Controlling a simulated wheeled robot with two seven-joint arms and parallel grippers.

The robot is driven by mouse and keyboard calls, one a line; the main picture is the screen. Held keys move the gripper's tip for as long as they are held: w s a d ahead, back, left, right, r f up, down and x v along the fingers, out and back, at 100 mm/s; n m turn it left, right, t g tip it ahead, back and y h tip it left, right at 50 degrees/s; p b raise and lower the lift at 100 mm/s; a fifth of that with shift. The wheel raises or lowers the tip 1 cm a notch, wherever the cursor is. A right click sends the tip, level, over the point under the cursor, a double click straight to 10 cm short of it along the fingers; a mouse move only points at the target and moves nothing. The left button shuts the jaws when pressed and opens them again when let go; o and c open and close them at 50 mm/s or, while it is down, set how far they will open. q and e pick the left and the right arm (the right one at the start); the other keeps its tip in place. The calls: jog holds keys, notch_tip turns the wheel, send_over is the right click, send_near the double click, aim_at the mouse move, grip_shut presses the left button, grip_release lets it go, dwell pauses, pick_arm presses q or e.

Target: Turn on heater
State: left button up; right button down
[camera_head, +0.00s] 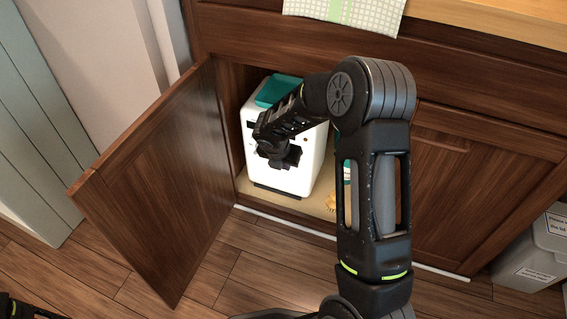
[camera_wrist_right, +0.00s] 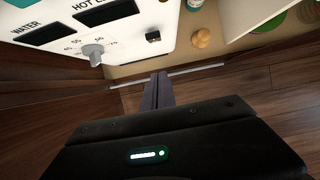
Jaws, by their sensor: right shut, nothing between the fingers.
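The heater is a white box (camera_head: 310,160) with a teal top (camera_head: 277,90), standing inside the open cabinet. Its white front panel (camera_wrist_right: 125,40) fills the upper left of the right wrist view, with "HOT" and "WATER" lettering and dark display windows. A grey knob (camera_wrist_right: 93,52) with numbers around it and a small black switch (camera_wrist_right: 153,37) are on the panel. My right gripper (camera_head: 279,160) is in front of the heater and hides part of its face. Its fingers (camera_wrist_right: 158,82) are shut and empty, below the switch in the wrist view; contact is not visible.
The wooden cabinet door (camera_head: 165,180) stands open on the left. A bottle (camera_head: 347,172) and a yellowish item (camera_head: 331,201) are on the cabinet floor right of the heater. A grey bin (camera_head: 535,250) stands at far right. A cloth (camera_head: 345,12) lies on the counter above.

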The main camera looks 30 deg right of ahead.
jog(key=w+d+f+b, duration=0.2)
jog(key=w+d+f, duration=0.1)
jog(key=d, duration=0.1)
jog(key=shift+w+d, duration=0.15)
jog(key=shift+d, duration=0.15)
jog(key=p, duration=0.4)
jog(key=shift+w+d+r+g+y, duration=0.15)
jog(key=shift+w+d+g+y, duration=0.1)
jog(key=shift+d+g+y, duration=0.05)
jog(key=shift+r, duration=0.1)
